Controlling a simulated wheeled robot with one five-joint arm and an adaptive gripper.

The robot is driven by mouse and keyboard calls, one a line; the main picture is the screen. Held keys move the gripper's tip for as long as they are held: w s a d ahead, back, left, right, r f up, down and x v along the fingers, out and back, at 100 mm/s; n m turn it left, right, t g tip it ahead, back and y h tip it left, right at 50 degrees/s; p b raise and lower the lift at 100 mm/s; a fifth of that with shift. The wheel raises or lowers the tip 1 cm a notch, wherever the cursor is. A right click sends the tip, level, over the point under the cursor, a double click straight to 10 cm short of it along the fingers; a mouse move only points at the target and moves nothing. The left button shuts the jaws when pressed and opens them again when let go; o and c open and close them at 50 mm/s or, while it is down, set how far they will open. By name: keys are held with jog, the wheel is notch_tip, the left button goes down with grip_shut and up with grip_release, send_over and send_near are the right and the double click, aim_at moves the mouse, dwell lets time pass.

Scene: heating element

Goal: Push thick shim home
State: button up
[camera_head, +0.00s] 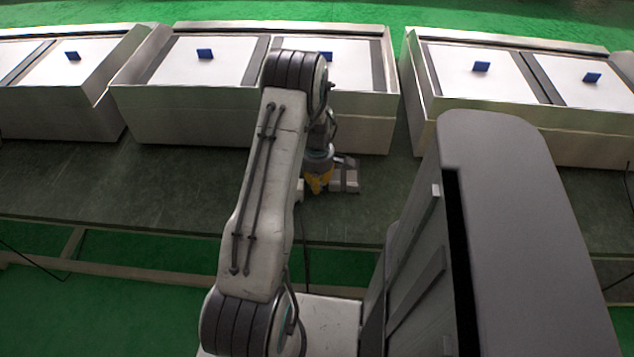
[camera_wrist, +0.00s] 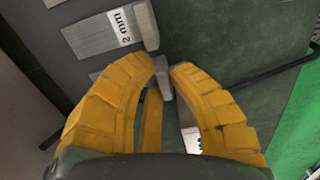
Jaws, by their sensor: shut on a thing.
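In the head view my gripper (camera_head: 318,186) points down at the bench beside a small grey piece (camera_head: 345,178). I cannot tell how far the held shim is inserted.
The dark green bench (camera_head: 200,195) is mostly clear to the left. Large metal boxes with white panels and blue tabs, such as the middle box (camera_head: 190,130), stand along the back. A white marked piece (camera_wrist: 190,138) shows partly behind the right finger.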

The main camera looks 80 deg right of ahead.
grip_shut()
jog(key=shift+w+d+b, duration=0.2)
jog(key=shift+d+b, duration=0.35)
jog(key=shift+d, duration=1.55)
jog(key=o, duration=0.8)
grip_release()
jog(key=shift+c, duration=0.2)
notch_tip(320, 180, up, 12)
